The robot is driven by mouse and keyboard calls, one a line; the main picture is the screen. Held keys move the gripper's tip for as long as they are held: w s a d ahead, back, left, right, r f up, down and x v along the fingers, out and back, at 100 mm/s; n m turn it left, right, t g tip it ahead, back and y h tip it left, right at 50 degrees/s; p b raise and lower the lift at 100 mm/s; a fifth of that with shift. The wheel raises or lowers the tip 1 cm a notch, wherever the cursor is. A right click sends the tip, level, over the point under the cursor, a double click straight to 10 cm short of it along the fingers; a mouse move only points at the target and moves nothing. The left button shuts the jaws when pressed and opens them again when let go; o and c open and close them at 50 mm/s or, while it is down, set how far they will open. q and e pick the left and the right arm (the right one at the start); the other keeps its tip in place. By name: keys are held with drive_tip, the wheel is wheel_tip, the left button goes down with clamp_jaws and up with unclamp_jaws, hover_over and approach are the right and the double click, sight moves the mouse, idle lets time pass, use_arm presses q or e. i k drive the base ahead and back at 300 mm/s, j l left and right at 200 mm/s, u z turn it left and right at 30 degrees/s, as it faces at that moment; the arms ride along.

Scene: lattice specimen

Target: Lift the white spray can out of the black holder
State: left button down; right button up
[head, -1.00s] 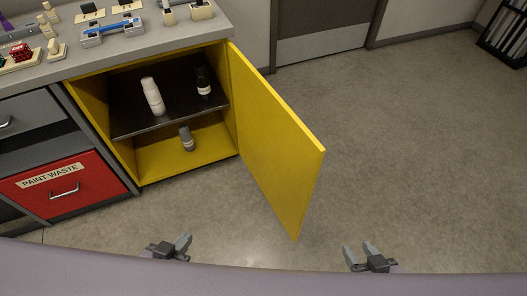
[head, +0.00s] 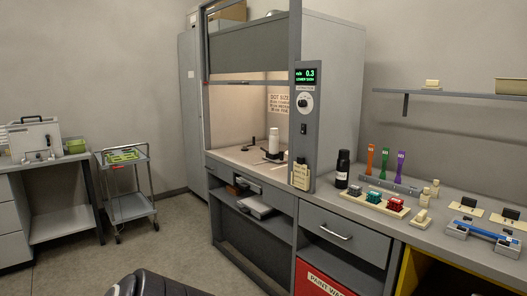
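A white upright cylinder (head: 273,139), which looks like the white spray can, stands inside the fume hood on its pale worktop. A dark piece (head: 273,156) shows at its foot and looks like the black holder; at this size I cannot tell how the can sits in it. Neither of my grippers is in view.
The fume hood's sash (head: 244,48) is raised, leaving a front opening. A control post (head: 304,110) stands at its right. A bench (head: 450,235) with a black bottle (head: 342,169) and several small items runs right. A trolley (head: 129,185) stands left on open floor.

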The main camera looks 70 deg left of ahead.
sight(273, 140)
drive_tip(key=u, duration=2.25)
drive_tip(key=i+j+z, duration=0.2)
drive_tip(key=z, duration=0.7)
drive_tip(key=i+j+z, duration=0.1)
drive_tip(key=j+z, duration=0.15)
drive_tip(key=i+j+z, duration=0.1)
drive_tip(key=j+z, duration=0.15)
drive_tip(key=j, duration=0.2)
drive_tip(key=i+j+z, duration=0.1)
drive_tip(key=j+z, duration=0.2)
drive_tip(key=j, duration=0.45)
drive_tip(key=j+z, duration=0.25)
drive_tip(key=j, duration=1.35)
